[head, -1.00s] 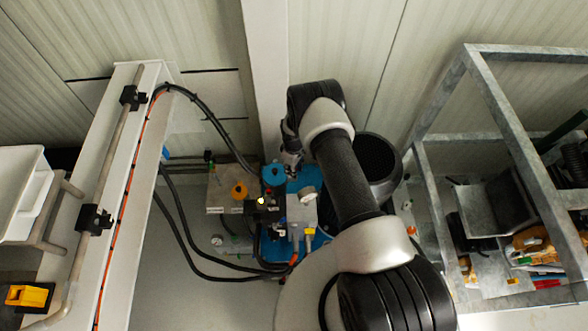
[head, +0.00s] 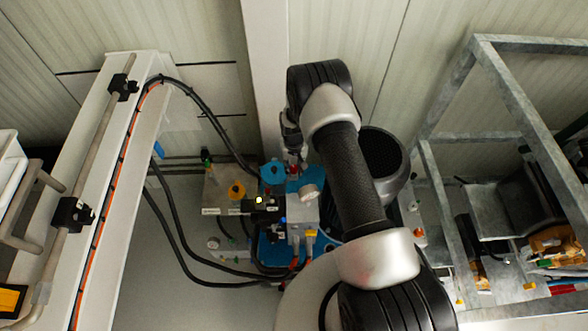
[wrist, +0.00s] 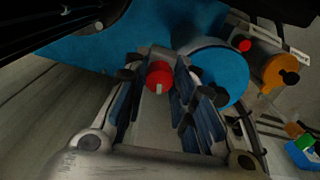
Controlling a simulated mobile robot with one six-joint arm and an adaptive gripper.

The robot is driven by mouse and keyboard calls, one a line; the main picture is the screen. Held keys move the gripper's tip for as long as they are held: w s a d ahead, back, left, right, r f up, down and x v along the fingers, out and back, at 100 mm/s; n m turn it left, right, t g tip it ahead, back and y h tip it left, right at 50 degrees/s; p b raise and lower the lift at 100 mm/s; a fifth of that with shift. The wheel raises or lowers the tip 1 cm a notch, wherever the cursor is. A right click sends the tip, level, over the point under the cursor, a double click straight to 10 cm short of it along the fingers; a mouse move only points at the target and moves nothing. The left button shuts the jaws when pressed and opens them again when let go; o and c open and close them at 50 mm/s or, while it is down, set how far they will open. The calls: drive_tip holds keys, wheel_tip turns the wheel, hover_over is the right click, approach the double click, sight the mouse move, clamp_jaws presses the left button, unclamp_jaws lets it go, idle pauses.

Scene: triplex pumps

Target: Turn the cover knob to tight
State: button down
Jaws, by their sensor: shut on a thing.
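In the wrist view a round red knob (wrist: 159,77) with a pale mark on its face sits between the fingertips of my gripper (wrist: 160,82). The fingers stand on either side of it and are shut on it. The mark points roughly up and down in the picture. In the head view my gripper (head: 291,138) is above the back of the blue pump unit (head: 268,250). The knob cannot be made out there, and my arm hides part of the unit.
A blue round cap (head: 273,174) stands close beside my gripper; it also shows in the wrist view (wrist: 219,76). An orange cap (head: 236,191) is left of it. Black hoses (head: 182,230) run at the left. A metal frame (head: 445,210) stands at the right.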

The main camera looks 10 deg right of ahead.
sight(293, 168)
drive_tip(key=shift+m+b, duration=0.6)
drive_tip(key=shift+m, duration=1)
drive_tip(key=c, duration=1.3)
unclamp_jaws()
wheel_tip(293, 168, up, 12)
drive_tip(key=shift+r, duration=0.1)
